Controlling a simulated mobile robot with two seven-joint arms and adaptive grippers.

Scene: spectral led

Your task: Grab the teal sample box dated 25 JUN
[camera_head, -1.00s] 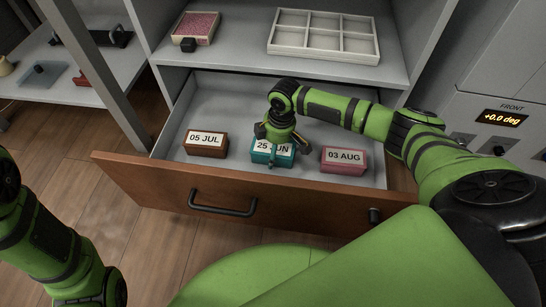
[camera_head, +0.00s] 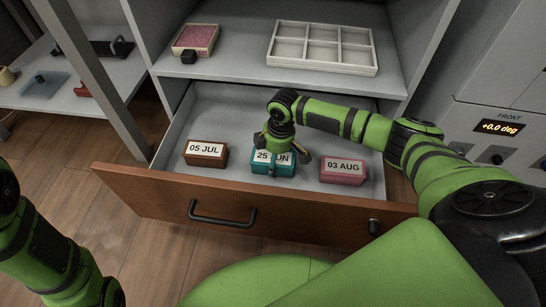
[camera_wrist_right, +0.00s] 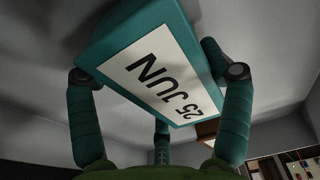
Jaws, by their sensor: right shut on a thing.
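The teal box labelled 25 JUN (camera_head: 272,168) is in the open drawer, between a brown box labelled 05 JUL (camera_head: 206,154) and a pink box labelled 03 AUG (camera_head: 343,171). My right gripper (camera_head: 281,152) comes down over the teal box and covers part of its label. In the right wrist view, the teal box (camera_wrist_right: 150,60) fills the upper middle, with the right gripper's fingers (camera_wrist_right: 160,85) closed against its sides. I cannot tell whether the box touches the drawer floor. My left arm shows at the lower left, but its gripper is out of view.
The wooden drawer front (camera_head: 160,200) with its black handle (camera_head: 222,214) borders the near side. Above the drawer, a shelf holds a white compartment tray (camera_head: 272,62) and a box of pink material (camera_head: 196,38). The drawer floor behind the boxes is clear.

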